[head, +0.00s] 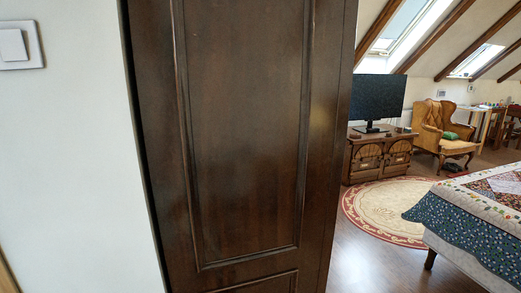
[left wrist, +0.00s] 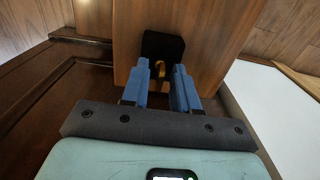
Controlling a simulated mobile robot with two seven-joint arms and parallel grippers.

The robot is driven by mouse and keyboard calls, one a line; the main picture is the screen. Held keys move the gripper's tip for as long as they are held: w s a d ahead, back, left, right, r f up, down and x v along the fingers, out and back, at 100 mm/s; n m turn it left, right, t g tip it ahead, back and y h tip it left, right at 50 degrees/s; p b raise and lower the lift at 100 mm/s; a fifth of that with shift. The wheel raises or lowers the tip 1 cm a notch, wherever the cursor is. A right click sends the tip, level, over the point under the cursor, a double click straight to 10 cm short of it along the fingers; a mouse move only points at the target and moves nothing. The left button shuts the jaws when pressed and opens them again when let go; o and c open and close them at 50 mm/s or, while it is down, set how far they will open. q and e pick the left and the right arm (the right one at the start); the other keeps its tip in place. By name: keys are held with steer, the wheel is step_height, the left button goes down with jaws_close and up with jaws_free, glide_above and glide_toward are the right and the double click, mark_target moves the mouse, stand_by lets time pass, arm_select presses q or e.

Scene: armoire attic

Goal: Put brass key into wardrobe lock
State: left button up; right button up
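In the left wrist view, a small brass-coloured piece (left wrist: 160,68), which looks like the brass key, shows against a black plate (left wrist: 162,44) on a brown wooden panel (left wrist: 205,32). The black plate may be the lock; I cannot tell whether the key sits in it. My left gripper (left wrist: 161,74) has its blue fingers apart, with the brass piece between or just beyond their tips. No contact with it is clear. In the head view, the dark brown wardrobe (head: 245,130) fills the middle; no key, lock or gripper shows there. My right gripper is in neither view.
A white wall with a light switch (head: 20,45) stands left of the wardrobe. To the right are a TV cabinet (head: 378,155), a yellow armchair (head: 440,125), a round rug (head: 390,205) and a bed (head: 480,215). Bare floor (head: 365,260) lies between wardrobe and bed.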

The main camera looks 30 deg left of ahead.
arm_select(q)
jaws_close()
steer(key=shift+r, duration=0.2)
steer(key=shift+r+p, duration=0.8)
steer(key=shift+r, duration=1.05)
